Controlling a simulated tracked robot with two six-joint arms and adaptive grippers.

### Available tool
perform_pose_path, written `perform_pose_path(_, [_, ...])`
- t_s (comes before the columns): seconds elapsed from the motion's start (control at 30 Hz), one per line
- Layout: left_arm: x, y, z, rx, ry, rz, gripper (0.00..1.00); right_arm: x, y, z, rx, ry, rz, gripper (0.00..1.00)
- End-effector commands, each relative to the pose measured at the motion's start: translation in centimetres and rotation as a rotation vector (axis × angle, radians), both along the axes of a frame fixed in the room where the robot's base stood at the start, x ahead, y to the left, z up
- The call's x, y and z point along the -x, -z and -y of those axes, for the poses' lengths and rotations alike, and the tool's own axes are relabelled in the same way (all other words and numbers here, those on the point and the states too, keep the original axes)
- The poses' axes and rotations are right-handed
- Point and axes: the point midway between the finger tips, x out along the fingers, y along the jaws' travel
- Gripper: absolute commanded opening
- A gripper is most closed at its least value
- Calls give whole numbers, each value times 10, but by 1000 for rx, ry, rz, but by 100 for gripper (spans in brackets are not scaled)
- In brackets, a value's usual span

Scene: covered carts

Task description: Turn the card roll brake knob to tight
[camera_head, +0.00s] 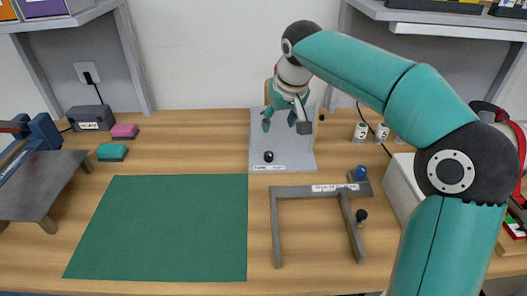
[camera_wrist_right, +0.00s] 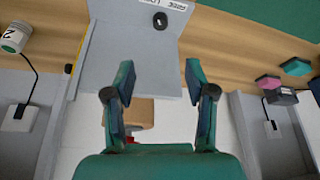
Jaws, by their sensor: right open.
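A grey board (camera_head: 283,150) stands at the back middle of the bench with a small black knob (camera_head: 268,157) near its front edge, above a white label too small to read. The knob also shows at the top of the wrist view (camera_wrist_right: 160,20), beside the upside-down label. My right gripper (camera_head: 285,122) hangs over the back of the board, open and empty. Its fingers (camera_wrist_right: 160,80) are apart and do not touch the knob. A tan-brown piece (camera_wrist_right: 140,112) shows between and beyond the fingers, mostly hidden behind the gripper in the head view. My left gripper is not seen.
A grey frame (camera_head: 300,191) with a blue knob (camera_head: 360,172) and a black knob (camera_head: 361,215) stands in front. A green mat (camera_head: 165,225) lies clear at left. Labelled cups (camera_head: 360,133) and a white box (camera_head: 402,185) stand at right.

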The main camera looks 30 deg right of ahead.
Motion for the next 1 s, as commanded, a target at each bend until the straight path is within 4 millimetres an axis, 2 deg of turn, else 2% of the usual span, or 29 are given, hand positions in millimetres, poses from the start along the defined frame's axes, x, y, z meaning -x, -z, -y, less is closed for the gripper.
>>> perform_pose_path(0.17, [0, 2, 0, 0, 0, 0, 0, -10, 26, 1, 0, -3, -6, 55])
perform_pose_path(0.5, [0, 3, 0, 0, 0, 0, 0, -38, 94, 8, -2, -2, -7, 55])
perform_pose_path(0.7, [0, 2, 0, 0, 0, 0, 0, -51, 127, 12, -2, -2, -6, 55])
perform_pose_path(1.0, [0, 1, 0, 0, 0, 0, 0, -60, 149, 14, -1, -1, -3, 55])
